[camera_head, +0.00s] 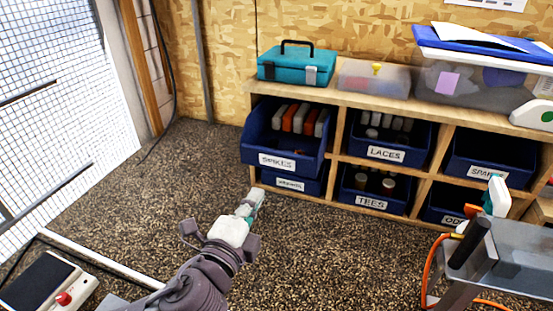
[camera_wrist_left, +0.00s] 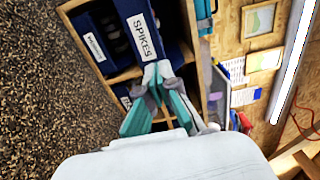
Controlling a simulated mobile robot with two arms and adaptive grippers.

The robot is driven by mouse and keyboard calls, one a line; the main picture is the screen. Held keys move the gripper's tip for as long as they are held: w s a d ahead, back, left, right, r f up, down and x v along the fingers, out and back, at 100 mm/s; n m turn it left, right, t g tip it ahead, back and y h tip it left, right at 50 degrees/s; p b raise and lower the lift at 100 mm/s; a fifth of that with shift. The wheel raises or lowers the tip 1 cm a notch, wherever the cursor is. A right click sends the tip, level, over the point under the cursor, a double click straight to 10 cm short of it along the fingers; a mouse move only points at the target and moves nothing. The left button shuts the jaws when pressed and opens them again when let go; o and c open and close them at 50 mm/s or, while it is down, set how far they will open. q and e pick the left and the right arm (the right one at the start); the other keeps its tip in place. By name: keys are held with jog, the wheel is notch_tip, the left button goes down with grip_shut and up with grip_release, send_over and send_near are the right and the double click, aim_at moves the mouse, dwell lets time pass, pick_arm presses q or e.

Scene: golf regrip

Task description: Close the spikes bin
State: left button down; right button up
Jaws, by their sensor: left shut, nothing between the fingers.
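The spikes bin (camera_head: 277,162) is a dark blue bin with a white SPIKES label, in the top left slot of the wooden shelf. It sticks out past the bins beside it, and grey and orange boxes show inside. My left gripper (camera_head: 255,195) is shut and empty, in front of and below the bin in the head view. In the left wrist view the bin (camera_wrist_left: 137,20) is ahead at the top, with the shut fingertips (camera_wrist_left: 157,72) by the lower edge of its front. I cannot tell if they touch.
The wooden shelf (camera_head: 340,154) also holds the laces bin (camera_head: 387,153), the tees bin (camera_head: 372,203) and a lower left bin (camera_head: 289,184). A teal toolbox (camera_head: 296,65) and clear boxes stand on top. The carpet (camera_head: 150,200) left of the shelf is free.

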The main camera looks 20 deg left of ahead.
pick_arm(q)
jog(key=w+b, duration=0.1)
jog(key=b, duration=0.4)
send_near(281, 155)
jog(key=w, duration=0.2)
jog(key=shift+w+d+p, duration=0.1)
jog(key=shift+w+p, duration=0.7)
jog(key=shift+w, duration=1.9)
pick_arm(e)
jog(key=shift+s+d+f, duration=0.1)
jog(key=shift+s+f, duration=0.25)
jog(key=shift+f, duration=0.35)
jog(key=shift+s+a+f, duration=0.1)
jog(key=shift+s+f, duration=0.2)
jog(key=shift+f, duration=0.4)
jog(key=shift+s+d+f, duration=0.1)
jog(key=shift+s+f, duration=0.25)
jog(key=shift+f, duration=0.35)
jog(key=shift+d, duration=0.1)
